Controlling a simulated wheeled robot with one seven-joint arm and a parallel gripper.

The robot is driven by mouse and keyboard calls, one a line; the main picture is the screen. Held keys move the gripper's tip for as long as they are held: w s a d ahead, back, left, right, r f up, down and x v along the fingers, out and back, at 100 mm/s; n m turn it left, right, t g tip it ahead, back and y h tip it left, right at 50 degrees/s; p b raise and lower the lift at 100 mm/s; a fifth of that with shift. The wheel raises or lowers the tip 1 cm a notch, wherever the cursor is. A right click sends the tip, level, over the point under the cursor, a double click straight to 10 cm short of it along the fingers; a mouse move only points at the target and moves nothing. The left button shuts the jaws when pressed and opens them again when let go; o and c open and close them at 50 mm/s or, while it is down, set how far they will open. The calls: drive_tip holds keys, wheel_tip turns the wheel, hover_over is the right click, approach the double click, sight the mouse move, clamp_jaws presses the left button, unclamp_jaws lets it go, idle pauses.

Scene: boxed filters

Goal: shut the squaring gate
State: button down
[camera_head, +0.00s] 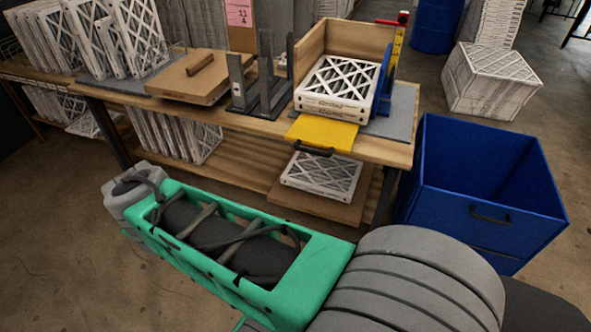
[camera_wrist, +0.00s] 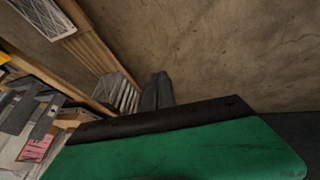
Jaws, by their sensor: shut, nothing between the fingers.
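The squaring gate appears to be the yellow panel (camera_head: 322,133) with a black handle (camera_head: 314,150) at the front of a wooden box (camera_head: 345,41). It lies folded down, nearly flat, over the table's front edge, so the box front is open. A stack of boxed filters (camera_head: 338,86) sits in the box behind it. A blue upright plate (camera_head: 384,76) stands at the box's right side. My gripper (camera_wrist: 158,78) shows in the wrist view with its dark fingers together and empty, over bare floor. In the head view its fingers cannot be made out; my arm reaches left, apart from the gate.
The workbench (camera_head: 388,149) also bears a dark metal stand (camera_head: 262,92), a wooden board (camera_head: 190,79) and upright filters. Filters lie on its lower shelf (camera_head: 255,170). A large blue bin (camera_head: 482,190) stands right of the bench. Bare floor lies at the left front.

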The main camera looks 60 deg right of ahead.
drive_tip(key=d+f+n+h+b, duration=0.1)
drive_tip(key=d+f+h+b, duration=0.2)
drive_tip(key=d+f+b, duration=0.35)
drive_tip(key=w+d+f+n+h+b, duration=0.1)
drive_tip(key=d+f+h+b, duration=0.2)
drive_tip(key=d, duration=0.7)
drive_tip(key=d+f+n+h+b, duration=0.1)
drive_tip(key=d+f+h+b, duration=0.2)
drive_tip(key=d+f+b, duration=0.35)
drive_tip(key=s+d+f+n+g+h+b, duration=0.1)
drive_tip(key=s+d+f+n+h+b, duration=0.3)
drive_tip(key=s+d+n+h+b, duration=0.3)
drive_tip(key=s+d+f+n+g+h+b, duration=0.1)
drive_tip(key=s+d+f+n+h+b, duration=0.4)
drive_tip(key=d+n+b, duration=0.4)
drive_tip(key=d+r+p, duration=0.6)
drive_tip(key=d+r, duration=0.1)
drive_tip(key=r, duration=0.3)
drive_tip(key=shift+w+d+p, duration=0.15)
drive_tip(key=shift+d+p, duration=0.15)
